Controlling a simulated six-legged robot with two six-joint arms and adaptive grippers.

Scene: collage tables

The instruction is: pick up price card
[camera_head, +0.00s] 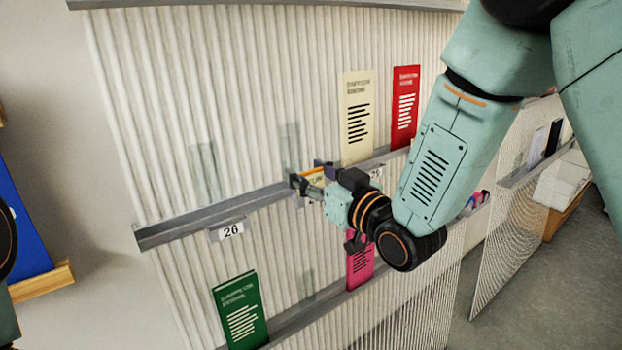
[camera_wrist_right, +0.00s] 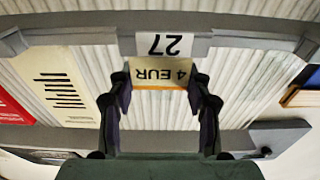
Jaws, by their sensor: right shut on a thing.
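The price card (camera_wrist_right: 160,74) is a cream card with an orange stripe and the text "4 EUR", upside down in the right wrist view. My right gripper (camera_wrist_right: 163,88) is shut on it, one finger at each side edge. In the head view the card (camera_head: 315,178) is a small yellowish patch, partly hidden by my right gripper (camera_head: 310,175) at the grey shelf rail. The card is next to the white label "27" (camera_wrist_right: 165,45) in the wrist view. My left gripper is not in view.
A ribbed white panel carries grey rails (camera_head: 190,224). Cream (camera_head: 356,115), red (camera_head: 405,105), green (camera_head: 241,312) and pink (camera_head: 360,265) leaflets stand on them. A "26" label (camera_head: 230,230) is left of my gripper. The rail above it is bare.

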